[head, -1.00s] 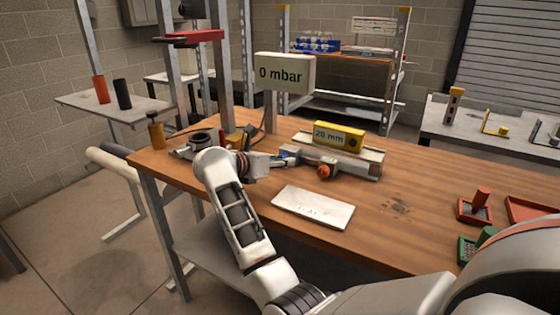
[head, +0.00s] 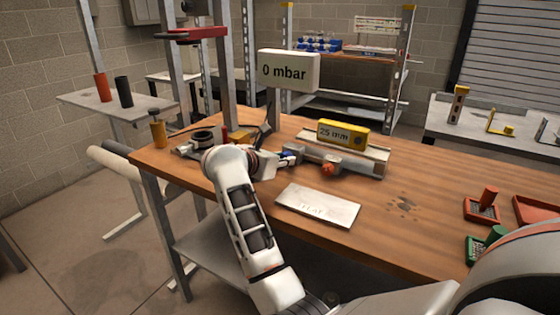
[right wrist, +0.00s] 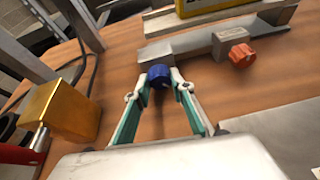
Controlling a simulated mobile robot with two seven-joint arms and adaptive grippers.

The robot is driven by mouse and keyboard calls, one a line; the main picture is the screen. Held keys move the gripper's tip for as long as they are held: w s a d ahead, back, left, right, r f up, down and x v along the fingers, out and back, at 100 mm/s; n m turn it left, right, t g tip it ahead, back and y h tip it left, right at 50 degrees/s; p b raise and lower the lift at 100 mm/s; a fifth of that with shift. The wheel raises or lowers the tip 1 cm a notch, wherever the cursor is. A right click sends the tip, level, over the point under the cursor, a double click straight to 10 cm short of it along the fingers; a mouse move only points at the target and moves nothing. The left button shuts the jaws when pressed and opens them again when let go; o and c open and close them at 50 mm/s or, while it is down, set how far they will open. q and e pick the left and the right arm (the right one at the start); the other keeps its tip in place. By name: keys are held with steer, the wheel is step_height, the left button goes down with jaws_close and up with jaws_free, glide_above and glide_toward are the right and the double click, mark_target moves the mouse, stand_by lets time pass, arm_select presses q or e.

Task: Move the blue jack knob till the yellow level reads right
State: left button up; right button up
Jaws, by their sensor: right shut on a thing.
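The yellow level (head: 343,135) lies on a grey rail on the wooden bench; its display reads 25 mm. The blue jack knob (right wrist: 159,76) sits at the near end of a grey bar below the level, and a little of it shows in the head view (head: 286,160). My right gripper (right wrist: 162,84) is shut on the blue knob, one finger on each side. An orange-red knob (right wrist: 243,55) stands on the same bar, to the right of my gripper and untouched. My left gripper is not in view.
A sign (head: 288,70) reading 0 mbar stands behind. A brass-coloured block (right wrist: 60,110) is left of my gripper in the wrist view. A white plate (head: 318,206) lies in front. Red and green trays sit at the right; the bench between is mostly clear.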

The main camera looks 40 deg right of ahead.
steer(key=shift+s+d+f+m+t+y+b, duration=0.15)
steer(key=shift+f+m+t+y+b, duration=0.2)
steer(key=shift+m+t+b, duration=0.45)
steer(key=shift+m, duration=0.4)
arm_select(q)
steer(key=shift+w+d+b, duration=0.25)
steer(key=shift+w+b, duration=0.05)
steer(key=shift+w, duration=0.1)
arm_select(e)
steer(key=shift+r, duration=0.15)
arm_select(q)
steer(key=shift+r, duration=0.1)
arm_select(e)
steer(key=shift+m+t, duration=0.3)
steer(key=shift+r, duration=0.1)
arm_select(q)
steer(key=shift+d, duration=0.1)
arm_select(e)
steer(key=o, duration=1.1)
